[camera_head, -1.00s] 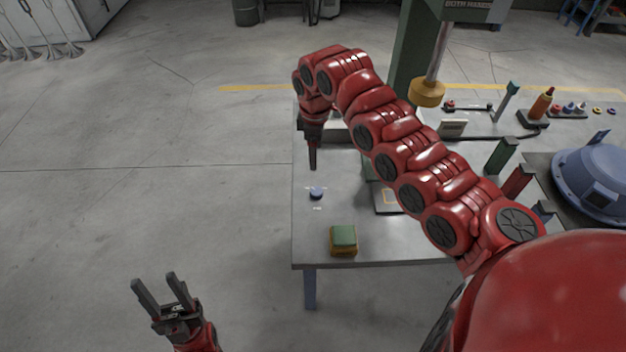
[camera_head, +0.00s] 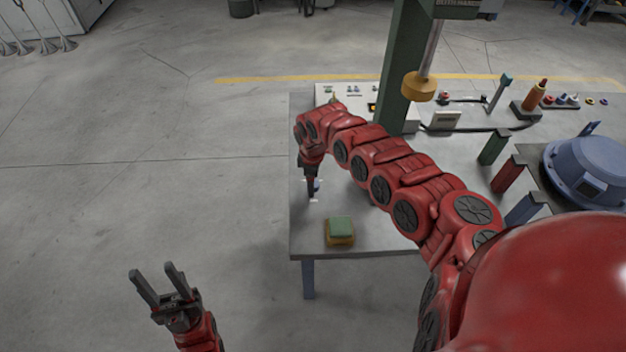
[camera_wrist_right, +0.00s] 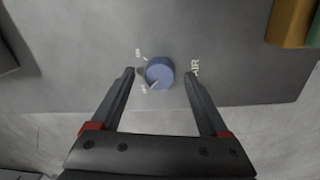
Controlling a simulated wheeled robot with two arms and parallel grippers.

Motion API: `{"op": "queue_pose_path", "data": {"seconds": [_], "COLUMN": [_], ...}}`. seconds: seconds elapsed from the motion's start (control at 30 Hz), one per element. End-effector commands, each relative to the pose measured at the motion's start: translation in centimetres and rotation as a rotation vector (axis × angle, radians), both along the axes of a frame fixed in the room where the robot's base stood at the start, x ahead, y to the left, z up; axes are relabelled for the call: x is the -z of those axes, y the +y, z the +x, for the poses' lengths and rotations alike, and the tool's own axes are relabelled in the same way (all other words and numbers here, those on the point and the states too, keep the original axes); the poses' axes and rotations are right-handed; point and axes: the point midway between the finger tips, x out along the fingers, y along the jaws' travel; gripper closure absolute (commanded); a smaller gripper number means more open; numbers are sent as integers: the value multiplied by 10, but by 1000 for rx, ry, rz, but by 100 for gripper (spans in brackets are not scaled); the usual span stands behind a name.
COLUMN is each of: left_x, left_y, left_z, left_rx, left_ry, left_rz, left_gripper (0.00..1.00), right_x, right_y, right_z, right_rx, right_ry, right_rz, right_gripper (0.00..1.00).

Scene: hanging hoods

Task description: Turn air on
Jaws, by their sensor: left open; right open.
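The air knob is a small blue round dial (camera_wrist_right: 159,73) on the grey table top, with an "AIR" label and small white marks beside it. In the head view the knob (camera_head: 317,185) is partly hidden behind my right gripper (camera_head: 311,194), which points down at it. In the right wrist view my right gripper (camera_wrist_right: 160,80) is open, with one finger on each side of the knob and gaps between. I cannot tell whether the fingertips reach its height. My left gripper (camera_head: 157,280) is open and empty, off the table at the lower left.
A green and yellow block (camera_head: 340,230) sits near the table's front edge, close to the knob. A green post (camera_head: 398,70) and a hanging yellow-ended rod (camera_head: 419,87) stand behind my right arm. A blue dome (camera_head: 585,170) is at the right.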

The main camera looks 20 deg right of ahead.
Motion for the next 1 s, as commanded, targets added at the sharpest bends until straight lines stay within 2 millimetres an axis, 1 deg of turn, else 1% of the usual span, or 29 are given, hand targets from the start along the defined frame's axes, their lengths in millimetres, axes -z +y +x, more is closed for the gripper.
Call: {"op": "queue_pose_path", "data": {"seconds": [0.1,0.33,0.37,0.5,0.67,0.7,0.8,1.0], "left_x": [-1,0,0,0,0,0,0,-1], "left_y": [0,0,0,0,0,0,0,0], "left_z": [0,0,0,0,0,0,0,0], "left_rx": [0,0,0,0,0,0,0,0], "left_ry": [0,0,0,0,0,0,0,0], "left_rz": [0,0,0,0,0,0,0,0], "left_gripper": [50,50,50,50,50,50,50,50], "right_x": [6,6,6,6,6,6,5,5], "right_y": [1,0,0,0,0,0,0,0], "right_z": [-1,0,0,0,0,0,0,0], "right_rx": [-2,-2,-1,-1,-1,-1,-1,8], "right_ry": [1,0,0,0,0,0,0,-1], "right_rz": [-1,-1,-1,-1,-1,-1,-1,-1], "right_gripper": [22,22,23,49,77,85,100,100]}}
